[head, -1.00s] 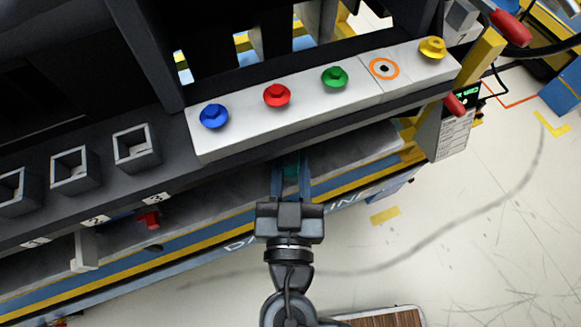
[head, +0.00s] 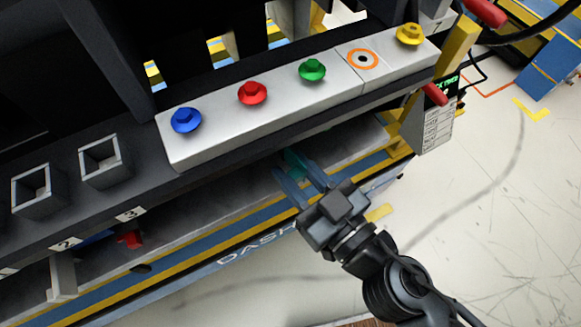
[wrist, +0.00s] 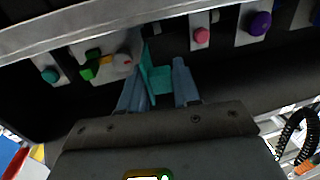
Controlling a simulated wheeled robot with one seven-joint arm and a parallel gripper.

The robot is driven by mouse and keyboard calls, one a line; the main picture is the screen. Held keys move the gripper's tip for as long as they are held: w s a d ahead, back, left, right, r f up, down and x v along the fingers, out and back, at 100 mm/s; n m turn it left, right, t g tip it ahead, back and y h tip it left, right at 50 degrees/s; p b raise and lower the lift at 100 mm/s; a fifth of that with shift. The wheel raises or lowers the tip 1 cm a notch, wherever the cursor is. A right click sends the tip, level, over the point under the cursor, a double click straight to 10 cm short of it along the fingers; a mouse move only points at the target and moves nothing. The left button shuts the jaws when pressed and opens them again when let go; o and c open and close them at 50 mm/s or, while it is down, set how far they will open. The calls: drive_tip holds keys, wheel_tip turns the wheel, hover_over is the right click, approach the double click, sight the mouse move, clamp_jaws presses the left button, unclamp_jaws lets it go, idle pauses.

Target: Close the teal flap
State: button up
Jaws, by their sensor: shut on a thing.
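The teal flap (head: 296,161) shows only in part in the head view, below the front edge of the white button panel. In the wrist view the flap (wrist: 158,82) is an upright teal plate with a second face at an angle to it. My gripper (head: 294,172) reaches in under the panel from the lower right. In the wrist view my gripper (wrist: 161,75) is shut on the flap, which stands between the two blue-grey fingers. The flap's hinge and how far it stands open are hard to tell.
The white panel (head: 215,142) above carries blue, red, green and yellow knobs. In the wrist view, a pink knob (wrist: 201,35), a purple knob (wrist: 259,23) and a teal knob (wrist: 50,76) are nearby. Open floor lies at the right.

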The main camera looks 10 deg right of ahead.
sight(291, 157)
drive_tip(key=n+g+y+p, duration=0.1)
drive_tip(key=p, duration=0.1)
drive_tip(key=d+n+g+y+p, duration=0.1)
drive_tip(key=y+p, duration=0.1)
drive_tip(key=n+g+y+p, duration=0.2)
drive_tip(key=p, duration=0.1)
drive_tip(key=shift+w+d+r, duration=0.25)
drive_tip(key=shift+w+r, duration=0.05)
drive_tip(key=shift+r, duration=0.1)
drive_tip(key=n+g+y, duration=0.1)
drive_tip(key=n+g+y+p, duration=0.1)
drive_tip(key=w+d+n+g+y+p, duration=0.1)
drive_tip(key=shift+f+g, duration=0.3)
drive_tip(key=shift+g, duration=0.1)
drive_tip(key=n+g, duration=0.1)
drive_tip(key=n+g+y, duration=0.1)
drive_tip(key=w+n+g, duration=0.1)
drive_tip(key=g, duration=0.1)
drive_tip(key=shift+d+f+y+b, duration=0.3)
drive_tip(key=shift+d+b, duration=0.05)
drive_tip(key=shift+w+d+n+g+y+b, duration=0.15)
drive_tip(key=shift+w+n+g+b, duration=0.15)
drive_tip(key=shift+n+g+b, duration=0.6)
drive_tip(key=shift+w+d+n+g+y+b, duration=0.2)
drive_tip(key=shift+n+g+b, duration=0.25)
drive_tip(key=shift+g, duration=0.85)
drive_tip(key=shift+n+g, duration=0.25)
drive_tip(key=shift+g, duration=0.05)
